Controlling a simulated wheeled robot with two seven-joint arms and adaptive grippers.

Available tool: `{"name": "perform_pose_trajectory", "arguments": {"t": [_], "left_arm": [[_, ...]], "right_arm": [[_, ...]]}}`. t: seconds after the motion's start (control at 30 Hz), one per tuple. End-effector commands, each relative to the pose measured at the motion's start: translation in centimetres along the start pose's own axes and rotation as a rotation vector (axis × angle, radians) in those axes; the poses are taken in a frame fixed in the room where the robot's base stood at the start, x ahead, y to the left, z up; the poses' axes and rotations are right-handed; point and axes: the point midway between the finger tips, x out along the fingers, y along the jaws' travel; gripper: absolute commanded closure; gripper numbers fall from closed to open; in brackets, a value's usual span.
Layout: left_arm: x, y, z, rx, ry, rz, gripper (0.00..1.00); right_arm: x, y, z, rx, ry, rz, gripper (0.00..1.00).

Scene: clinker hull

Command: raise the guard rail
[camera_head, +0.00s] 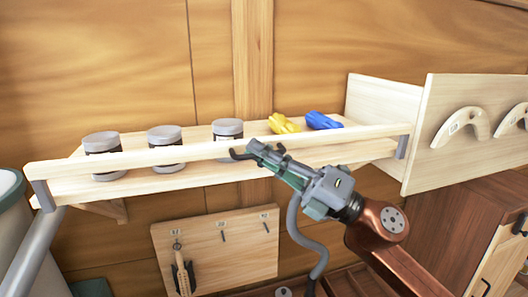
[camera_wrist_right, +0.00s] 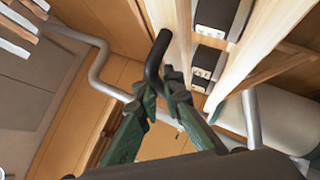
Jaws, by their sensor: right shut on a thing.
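The guard rail (camera_head: 340,137) is a pale wooden bar across the front of the wall shelf (camera_head: 215,173), with a grey bracket at each end. It stands above the shelf's front edge, with a gap between them. A dark bent handle (camera_head: 238,155) sticks out near its middle. My right gripper (camera_head: 268,153) is at this handle. In the right wrist view, its fingers (camera_wrist_right: 161,88) are shut on the dark handle (camera_wrist_right: 156,58), beside the pale rail (camera_wrist_right: 183,40). The fingers partly hide the handle. My left gripper is not in view.
Three grey-lidded jars (camera_head: 166,135) and yellow and blue items (camera_head: 322,121) stand on the shelf behind the rail. A side panel (camera_head: 440,135) with curved pieces borders the right end. A tool board (camera_head: 215,250) hangs below. A wooden cabinet (camera_head: 455,225) stands lower right.

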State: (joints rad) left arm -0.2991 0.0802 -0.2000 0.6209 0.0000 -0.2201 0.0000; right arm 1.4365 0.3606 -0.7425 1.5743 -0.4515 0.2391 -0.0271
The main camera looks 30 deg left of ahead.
Motion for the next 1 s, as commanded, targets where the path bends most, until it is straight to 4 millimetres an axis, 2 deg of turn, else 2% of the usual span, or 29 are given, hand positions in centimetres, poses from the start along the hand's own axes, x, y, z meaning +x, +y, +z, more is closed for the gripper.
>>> {"name": "perform_pose_trajectory", "arguments": {"t": [0.17,0.2,0.43,0.77,0.87,1.0], "left_arm": [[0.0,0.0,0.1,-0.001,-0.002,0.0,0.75],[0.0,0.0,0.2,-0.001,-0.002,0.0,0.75],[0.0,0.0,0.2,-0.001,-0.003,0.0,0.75],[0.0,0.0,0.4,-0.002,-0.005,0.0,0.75],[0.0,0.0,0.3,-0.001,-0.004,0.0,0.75],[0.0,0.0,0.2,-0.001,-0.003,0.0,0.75]], "right_arm": [[0.0,-0.1,-0.1,-0.001,0.001,-0.001,1.0],[0.0,-0.1,-0.1,-0.001,0.001,-0.001,0.9],[-0.1,-0.1,0.0,-0.001,0.0,-0.001,0.75],[-0.4,-0.1,0.0,-0.002,-0.001,-0.001,0.75],[-1.4,-0.1,0.1,-0.002,-0.002,-0.002,0.75],[-4.0,-0.1,0.1,-0.002,-0.003,-0.002,0.75]]}}
